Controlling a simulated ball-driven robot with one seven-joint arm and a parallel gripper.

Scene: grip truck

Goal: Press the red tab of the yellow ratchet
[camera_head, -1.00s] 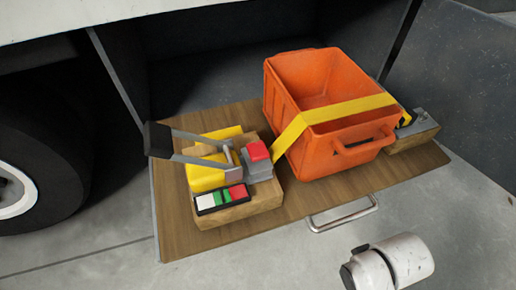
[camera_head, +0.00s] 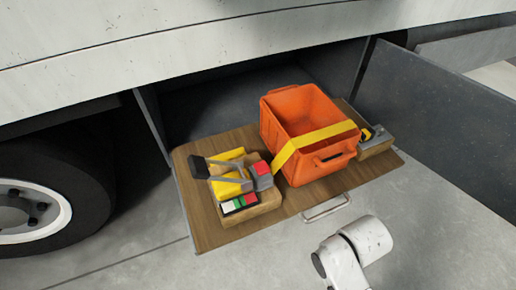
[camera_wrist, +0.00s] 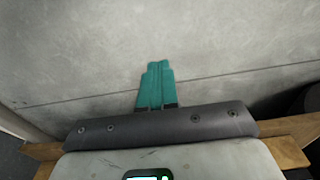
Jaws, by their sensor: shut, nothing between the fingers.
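The yellow ratchet (camera_head: 225,180) sits on a wooden block at the left of the wooden board in the head view. Its grey lever with a dark handle (camera_head: 199,167) points to the left. The red tab (camera_head: 262,168) is on the grey housing at the ratchet's right side, by the yellow strap (camera_head: 318,137). My gripper (camera_wrist: 158,66) shows only in the wrist view, with its teal fingers together and nothing between them. Bare concrete floor lies beyond the fingertips. The gripper is away from the ratchet, which does not show in the wrist view.
The strap crosses an orange crate (camera_head: 285,140) on the wooden board (camera_head: 215,235). A metal handle (camera_head: 326,208) sticks out in front. White, green and red pieces (camera_head: 238,204) lie beside the ratchet. A wheel (camera_head: 40,210) stands left, and an open grey panel (camera_head: 440,110) stands right.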

